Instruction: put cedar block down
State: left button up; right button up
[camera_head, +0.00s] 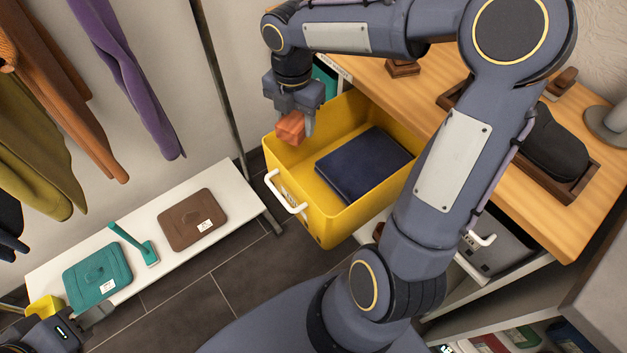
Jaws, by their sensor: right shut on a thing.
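The cedar block (289,129) is a small orange-brown block. My right gripper (294,118) points down and is shut on it, holding it over the left part of the open yellow bin (340,222). The block appears above the bin's floor, near its back left wall; how high is hard to tell. A dark blue flat book or folder (362,165) lies in the bin, to the right of the block.
Clothes hang at left.

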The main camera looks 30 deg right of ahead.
jog(key=b, duration=0.5)
send_over(300, 181)
jog(key=s+a, duration=0.1)
jog(key=s, duration=0.1)
notch_tip(300, 181, down, 19)
jog(key=shift+w+f, duration=0.1)
jog(key=shift+f+b, duration=0.4)
jog(key=shift+f, duration=1.6)
jog(key=shift+f, duration=0.1)
jog(key=o, duration=1)
